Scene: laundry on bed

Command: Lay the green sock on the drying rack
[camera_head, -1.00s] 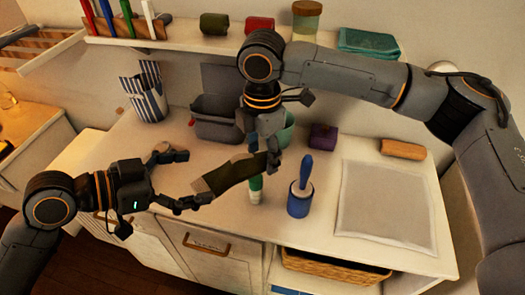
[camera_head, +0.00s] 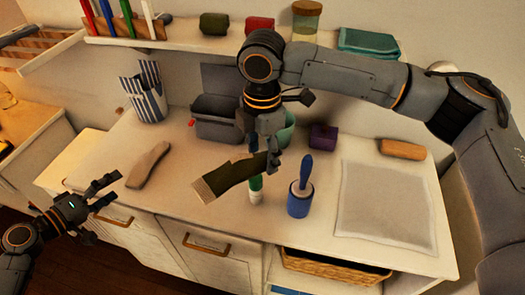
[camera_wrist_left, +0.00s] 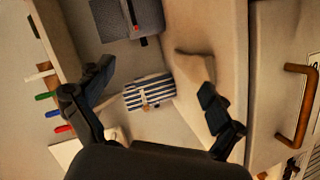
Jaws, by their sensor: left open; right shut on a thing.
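The dark olive-green sock (camera_head: 228,178) hangs out to the left from my right gripper (camera_head: 272,160), which is shut on its right end above the white worktop. The sock looks stretched out and slightly tilted, its left end lower. My left gripper (camera_head: 120,200) is open and empty at the worktop's front left edge, apart from the sock; its spread fingers also show in the left wrist view (camera_wrist_left: 155,80). A slatted wooden rack (camera_head: 35,47), seemingly the drying rack, is on the wall at the upper left, cut off by the picture edge.
A beige strip of cloth (camera_head: 148,165) lies on the worktop (camera_head: 185,135). A striped bag (camera_head: 148,95), grey box (camera_head: 215,128), blue-handled tool in a cup (camera_head: 300,195) and white mat (camera_head: 385,210) stand around. A shelf (camera_head: 190,42) with colored items runs behind.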

